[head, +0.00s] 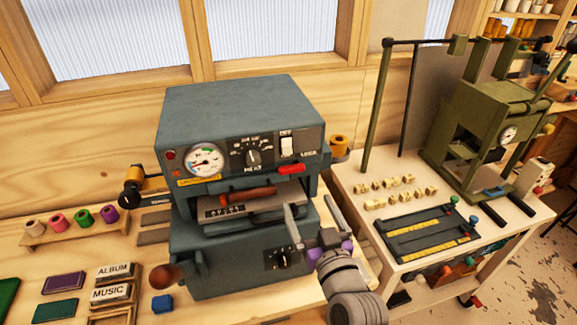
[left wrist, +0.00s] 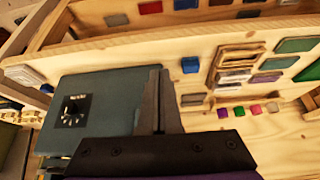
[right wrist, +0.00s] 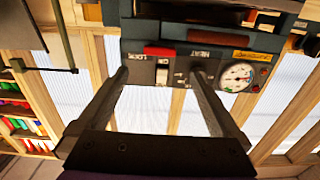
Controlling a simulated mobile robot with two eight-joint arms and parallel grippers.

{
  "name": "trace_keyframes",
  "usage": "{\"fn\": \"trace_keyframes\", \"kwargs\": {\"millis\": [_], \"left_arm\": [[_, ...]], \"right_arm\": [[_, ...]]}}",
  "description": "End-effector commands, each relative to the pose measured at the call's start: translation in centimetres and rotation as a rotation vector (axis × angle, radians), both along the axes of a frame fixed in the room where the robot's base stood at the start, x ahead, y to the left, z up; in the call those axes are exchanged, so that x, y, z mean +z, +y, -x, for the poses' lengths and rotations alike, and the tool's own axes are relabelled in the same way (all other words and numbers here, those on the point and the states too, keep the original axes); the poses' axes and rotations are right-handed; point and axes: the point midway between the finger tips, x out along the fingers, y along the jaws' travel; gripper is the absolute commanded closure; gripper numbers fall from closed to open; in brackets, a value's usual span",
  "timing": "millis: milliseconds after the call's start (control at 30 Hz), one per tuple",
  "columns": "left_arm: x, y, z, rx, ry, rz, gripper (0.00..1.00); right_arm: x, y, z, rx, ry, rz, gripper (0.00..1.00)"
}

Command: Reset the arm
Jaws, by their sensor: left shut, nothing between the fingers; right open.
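My right gripper (head: 309,206) is open and empty in front of the right side of the blue-grey press (head: 235,110). Its spread fingers also show in the right wrist view (right wrist: 161,78), with the press's switch and dial panel beyond them. My left gripper is outside the head view. In the left wrist view my left gripper (left wrist: 160,75) is shut and empty, with its fingers together above the wooden bench, beside the press body (left wrist: 100,105).
Small foil rolls (head: 58,221) stand on a rack at the left. ALBUM and MUSIC blocks (head: 112,282) lie near the front left. A second bench (head: 350,180) at the right bears small brass pieces, a dark tray (head: 400,237) and a green press (head: 480,120).

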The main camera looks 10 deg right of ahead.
Motion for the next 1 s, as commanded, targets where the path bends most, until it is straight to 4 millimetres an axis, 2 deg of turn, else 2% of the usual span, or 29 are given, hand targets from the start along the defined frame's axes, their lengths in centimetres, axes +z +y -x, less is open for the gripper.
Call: {"fn": "trace_keyframes", "kwargs": {"millis": [133, 233, 367, 500, 600, 700, 800, 1000], "left_arm": [[0.0, 0.0, 0.0, 0.0, 0.0, 0.0, 1.0], [0.0, 0.0, 0.0, 0.0, 0.0, 0.0, 1.0], [0.0, 0.0, 0.0, 0.0, 0.0, 0.0, 1.0], [0.0, 0.0, 0.0, 0.0, 0.0, 0.0, 1.0], [0.0, 0.0, 0.0, 0.0, 0.0, 0.0, 1.0], [0.0, 0.0, 0.0, 0.0, 0.0, 0.0, 1.0], [0.0, 0.0, 0.0, 0.0, 0.0, 0.0, 1.0], [0.0, 0.0, 0.0, 0.0, 0.0, 0.0, 1.0]], "right_arm": [[-0.5, 0.1, 0.1, 0.009, 0.023, 0.002, 0.0], [-2.8, 0.7, 0.6, 0.046, 0.123, 0.007, 0.0], [-8.5, 1.2, 2.8, 0.098, 0.377, 0.019, 0.0], [-14.7, 0.2, 7.0, 0.09, 0.691, 0.028, 0.0], [-17.7, -1.0, 10.2, 0.049, 0.876, 0.031, 0.0], [-19.5, -2.1, 12.6, 0.008, 1.002, 0.034, 0.0], [-20.3, -2.6, 14.0, -0.018, 1.066, 0.034, 0.0], [-20.4, -2.8, 14.3, -0.025, 1.083, 0.033, 0.0]]}}
